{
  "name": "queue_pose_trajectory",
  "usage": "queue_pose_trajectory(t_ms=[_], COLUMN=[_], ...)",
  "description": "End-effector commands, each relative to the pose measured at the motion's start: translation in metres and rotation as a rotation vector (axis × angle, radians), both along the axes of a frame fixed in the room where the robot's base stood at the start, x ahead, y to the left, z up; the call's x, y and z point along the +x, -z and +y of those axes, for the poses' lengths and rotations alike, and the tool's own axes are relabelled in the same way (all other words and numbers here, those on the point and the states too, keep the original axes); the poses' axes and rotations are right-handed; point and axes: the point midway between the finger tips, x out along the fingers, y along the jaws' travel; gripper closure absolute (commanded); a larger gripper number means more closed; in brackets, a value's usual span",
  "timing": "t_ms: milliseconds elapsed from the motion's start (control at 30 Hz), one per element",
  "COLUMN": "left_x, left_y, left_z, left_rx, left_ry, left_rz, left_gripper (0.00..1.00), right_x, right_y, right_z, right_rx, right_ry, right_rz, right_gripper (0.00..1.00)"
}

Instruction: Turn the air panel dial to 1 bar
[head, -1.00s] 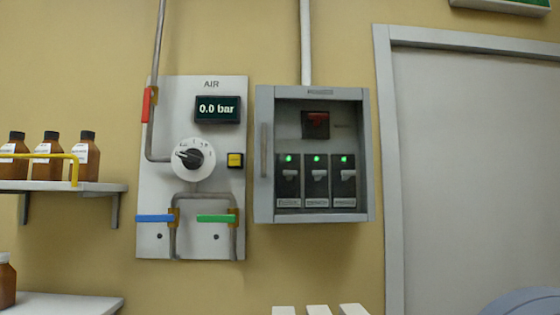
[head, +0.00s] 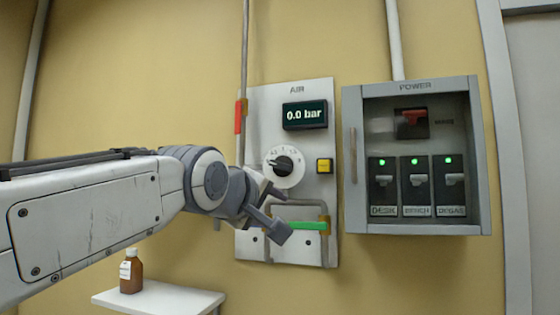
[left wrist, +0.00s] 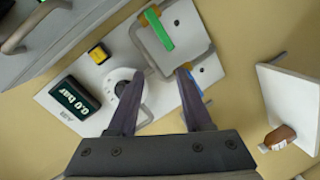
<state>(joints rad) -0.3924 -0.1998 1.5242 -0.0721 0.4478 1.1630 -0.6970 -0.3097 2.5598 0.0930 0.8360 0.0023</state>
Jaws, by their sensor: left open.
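The grey air panel (head: 262,106) is on the wall in the head view. Its white round dial (head: 284,167) has a dark knob pointing left. The display (head: 305,114) above reads 0.0 bar. My left gripper (head: 280,212) is open and empty, below the dial in the picture and in front of the panel's lower part. In the left wrist view, my left gripper (left wrist: 163,72) has its two fingers spread. The dial (left wrist: 115,84) lies beside one finger, which partly hides it. The display (left wrist: 76,99) is further left. My right gripper is not in view.
A grey power box (head: 352,218) with switches juts out right of the panel. A yellow button (head: 324,165), green valve handle (head: 309,226) and red handle (head: 239,117) are near the dial. A brown bottle (head: 131,272) stands on a white shelf (head: 170,302) below my arm.

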Motion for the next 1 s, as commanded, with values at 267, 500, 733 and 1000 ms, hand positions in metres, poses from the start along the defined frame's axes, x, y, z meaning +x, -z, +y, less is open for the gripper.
queue_pose_trajectory(t_ms=[267, 500, 733, 1000], left_x=[0.007, 0.045, 0.082, 0.100], left_y=[-0.089, -0.091, -0.090, -0.087], left_z=[0.020, 0.008, -0.005, -0.011], left_rx=[-0.221, -0.222, -0.220, -0.222], left_ry=[-0.065, -0.064, -0.064, -0.062], left_rz=[-0.136, -0.131, -0.132, -0.135], left_gripper=[0.50, 0.50, 0.50, 0.50], right_x=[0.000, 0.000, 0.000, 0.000], right_y=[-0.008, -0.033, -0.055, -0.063], right_z=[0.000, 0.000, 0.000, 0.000], right_rx=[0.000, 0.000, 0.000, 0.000], right_ry=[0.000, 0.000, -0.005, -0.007], right_rz=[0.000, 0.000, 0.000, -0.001], right_gripper=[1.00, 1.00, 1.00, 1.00])
